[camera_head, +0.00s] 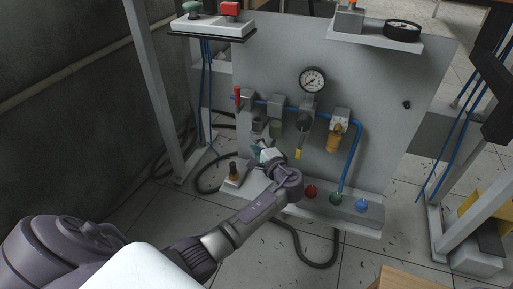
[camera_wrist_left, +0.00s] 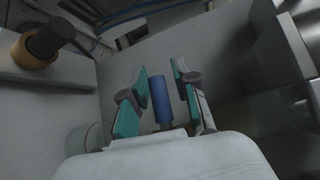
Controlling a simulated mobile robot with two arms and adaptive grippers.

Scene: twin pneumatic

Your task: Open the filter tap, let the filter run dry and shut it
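My left gripper (camera_head: 265,152) is low in front of the upright grey panel, just below a filter unit with a greenish bowl (camera_head: 275,128). In the left wrist view my gripper (camera_wrist_left: 162,82) has its teal-padded fingers apart. A small blue upright cylinder (camera_wrist_left: 161,99), which may be the tap handle, stands between them, with narrow gaps seeming to show on both sides. The head view does not show this blue part clearly behind my gripper. I cannot tell whether the tap is open or whether liquid is in the bowl. My right gripper is not in view.
A red-handled valve (camera_head: 238,97), a blue tube (camera_head: 354,150), a gauge (camera_head: 313,79) and an amber-bowled unit (camera_head: 334,143) are on the panel. A black knob on a brass base (camera_head: 233,171) is left of my gripper. Red, green and blue knobs line the lower ledge (camera_head: 323,204).

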